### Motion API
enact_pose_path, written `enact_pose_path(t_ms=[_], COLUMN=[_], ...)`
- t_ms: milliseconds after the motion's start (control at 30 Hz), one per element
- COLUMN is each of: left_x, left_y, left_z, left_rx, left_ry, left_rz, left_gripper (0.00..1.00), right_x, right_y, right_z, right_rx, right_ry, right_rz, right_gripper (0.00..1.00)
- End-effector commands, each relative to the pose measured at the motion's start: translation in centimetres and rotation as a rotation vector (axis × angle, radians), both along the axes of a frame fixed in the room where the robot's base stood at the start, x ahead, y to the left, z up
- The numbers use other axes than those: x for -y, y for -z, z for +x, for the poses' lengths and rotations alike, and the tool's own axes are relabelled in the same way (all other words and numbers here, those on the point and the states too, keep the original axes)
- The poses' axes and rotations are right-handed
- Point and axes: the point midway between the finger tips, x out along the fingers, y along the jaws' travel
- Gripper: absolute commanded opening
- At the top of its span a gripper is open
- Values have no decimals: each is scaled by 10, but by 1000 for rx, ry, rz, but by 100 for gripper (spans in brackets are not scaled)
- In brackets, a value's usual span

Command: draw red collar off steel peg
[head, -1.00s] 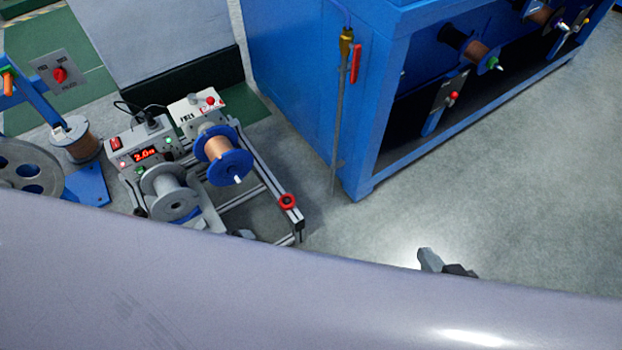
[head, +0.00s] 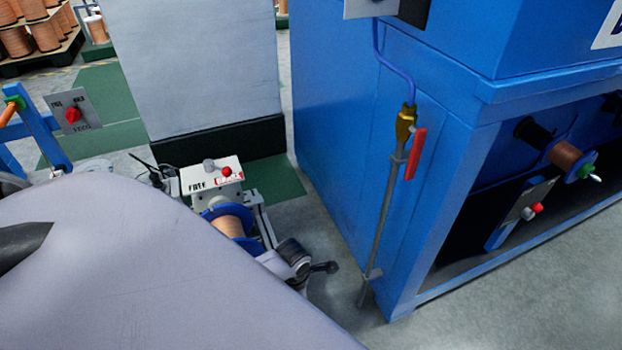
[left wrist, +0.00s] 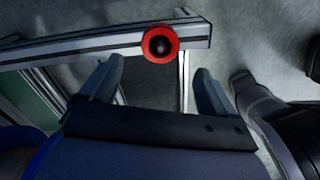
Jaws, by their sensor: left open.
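The red collar (left wrist: 149,52) is a red ring around a dark round centre, seen end-on at the end of a metal rail in the left wrist view. The steel peg is hard to make out inside the dark centre. My left gripper (left wrist: 157,85) is open and empty, its fingers apart on either side below the collar. The collar stands beyond the fingertips, near the middle of the gap, and I see no contact. In the head view my large pale arm and a hand part beside the rail hide the collar.
A blue spool with copper wire (head: 230,219) sits by the white panel (head: 212,177) at the frame. The blue cabinet (head: 345,150) stands to the right, with an upright pipe and red lever (head: 415,155) at its corner. Open floor lies at lower right.

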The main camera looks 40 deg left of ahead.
Motion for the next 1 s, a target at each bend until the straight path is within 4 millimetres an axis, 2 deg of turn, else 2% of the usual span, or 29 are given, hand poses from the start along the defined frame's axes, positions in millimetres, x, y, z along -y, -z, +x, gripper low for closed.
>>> enact_pose_path(t_ms=[167,433,533,700,1000], left_x=[-1,-1,-1,-1,-1], left_y=[16,53,63,70,71], left_z=[0,0,0,1,0], left_rx=[-4,-2,-1,-1,-1], left_ry=[-10,-9,-8,-8,-8], left_rz=[1,2,3,2,2], left_gripper=[89,89,89,89,89], right_x=[-6,-25,-24,-24,-24], right_y=[5,11,11,10,8], right_z=[2,7,7,7,7], right_rx=[1,-4,12,29,34], right_ry=[-11,-48,-49,-51,-51], right_rz=[38,157,155,154,154], right_gripper=[0,0,0,0,0])
